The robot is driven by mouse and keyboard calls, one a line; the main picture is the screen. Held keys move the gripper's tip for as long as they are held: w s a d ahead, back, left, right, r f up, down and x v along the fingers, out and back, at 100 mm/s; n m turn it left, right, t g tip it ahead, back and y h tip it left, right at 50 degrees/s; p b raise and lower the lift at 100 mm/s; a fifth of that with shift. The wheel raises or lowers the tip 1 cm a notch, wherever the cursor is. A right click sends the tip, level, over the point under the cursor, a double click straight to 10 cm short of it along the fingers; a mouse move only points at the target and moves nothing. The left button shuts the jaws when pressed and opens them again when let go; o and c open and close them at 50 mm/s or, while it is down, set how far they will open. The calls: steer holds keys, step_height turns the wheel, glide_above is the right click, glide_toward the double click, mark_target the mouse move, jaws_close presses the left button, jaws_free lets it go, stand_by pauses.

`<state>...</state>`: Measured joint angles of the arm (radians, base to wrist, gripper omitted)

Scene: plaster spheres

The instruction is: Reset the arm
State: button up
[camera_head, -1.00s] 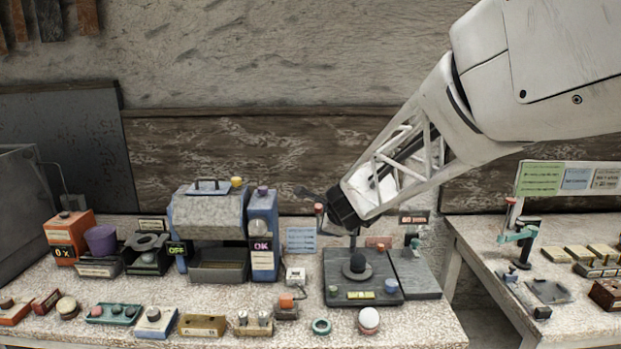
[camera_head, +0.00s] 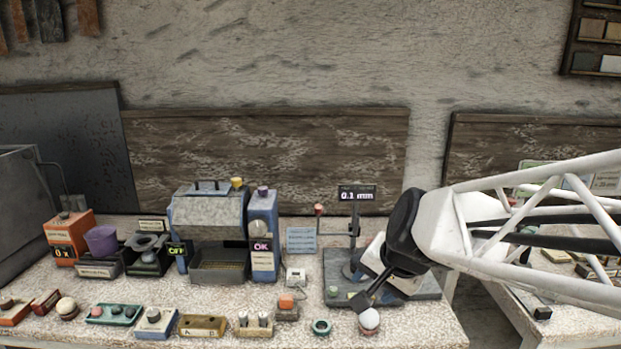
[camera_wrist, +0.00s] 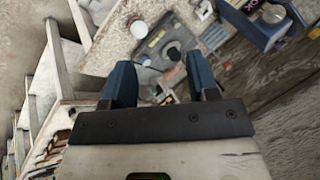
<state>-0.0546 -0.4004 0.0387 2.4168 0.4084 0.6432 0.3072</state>
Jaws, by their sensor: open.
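My gripper (camera_head: 362,302) is at the right end of the main bench in the head view, angled down and to the left. Its fingertips overlap a white sphere (camera_head: 369,319) at the bench's front edge; the head view alone does not show the gap. In the wrist view the two blue fingers of my gripper (camera_wrist: 160,76) are spread apart with nothing held between them. Bench items show small beyond them. My gripper and forearm hide part of the dark gauge stand (camera_head: 338,262).
A display (camera_head: 357,193) reading 0.1 mm stands behind my gripper. A blue-and-grey machine (camera_head: 263,235), a purple cup (camera_head: 101,240) and several small blocks fill the bench to the left. A second bench (camera_head: 509,300) stands at right, partly behind my arm. The space above the left benchtop is clear.

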steer(key=s+d+f+n+g+h, duration=0.1)
steer(key=s+d+n, duration=0.2)
steer(key=s, duration=0.4)
steer(key=s+d+f+n+g+h, duration=0.1)
steer(key=s+d, duration=0.3)
steer(key=s, duration=0.4)
steer(key=shift+f+n+g+h, duration=0.45)
steer(key=shift+n+h, duration=0.25)
steer(key=shift+n, duration=0.2)
